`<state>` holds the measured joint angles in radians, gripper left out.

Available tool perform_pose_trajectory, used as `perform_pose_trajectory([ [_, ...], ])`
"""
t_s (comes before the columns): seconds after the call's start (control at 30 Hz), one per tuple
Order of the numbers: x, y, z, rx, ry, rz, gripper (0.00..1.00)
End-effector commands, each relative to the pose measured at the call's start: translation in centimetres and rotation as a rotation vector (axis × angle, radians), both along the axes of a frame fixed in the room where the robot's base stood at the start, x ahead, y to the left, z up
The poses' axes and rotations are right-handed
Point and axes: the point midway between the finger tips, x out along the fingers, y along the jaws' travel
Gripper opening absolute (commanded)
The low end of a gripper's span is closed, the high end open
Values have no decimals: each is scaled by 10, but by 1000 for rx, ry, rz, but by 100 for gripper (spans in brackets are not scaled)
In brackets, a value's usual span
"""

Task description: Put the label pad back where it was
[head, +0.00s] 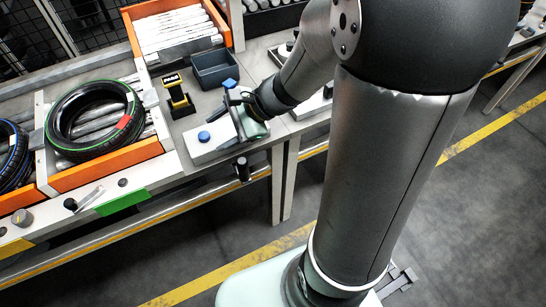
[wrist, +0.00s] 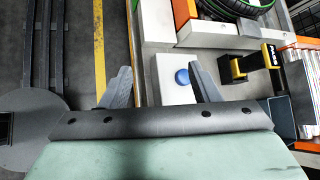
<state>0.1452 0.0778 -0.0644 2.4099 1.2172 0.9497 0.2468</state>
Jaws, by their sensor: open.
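A black-and-yellow item marked PASS (head: 176,92) stands on the grey bench top; it looks like the label pad, though I cannot be sure. It also shows in the wrist view (wrist: 252,63), right of my fingers and apart from them. My gripper (head: 236,116) is low over the bench, right of the PASS item. A white block (head: 212,147) with a blue button (head: 204,136) is beside the fingers; the button also shows in the wrist view (wrist: 182,77).
A dark grey bin (head: 214,68) stands behind my gripper, with a small blue-topped thing (head: 230,84) in front of it. A tyre (head: 95,120) lies on the orange-sided conveyor at left. A black handle-like part (head: 242,169) is at the bench's front edge.

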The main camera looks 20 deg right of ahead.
Motion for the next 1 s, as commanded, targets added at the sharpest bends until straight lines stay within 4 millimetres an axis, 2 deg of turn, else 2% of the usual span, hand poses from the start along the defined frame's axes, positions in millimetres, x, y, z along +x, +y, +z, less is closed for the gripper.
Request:
perform_pose_trajectory([
  [0.03, -29, 7, 4, -107, -53, 172, 56],
  [0.1, -68, 5, 1, -269, -120, 420, 56],
  [0.2, -110, -12, -2, -492, -206, 742, 56],
  [0.3, -134, -36, -1, -681, -271, 994, 56],
  [0.4, -145, -56, 1, -816, -309, 1166, 56],
  [0.53, -149, -69, 4, -903, -328, 1271, 56],
  [1.0, -150, -71, 5, -914, -328, 1285, 56],
])
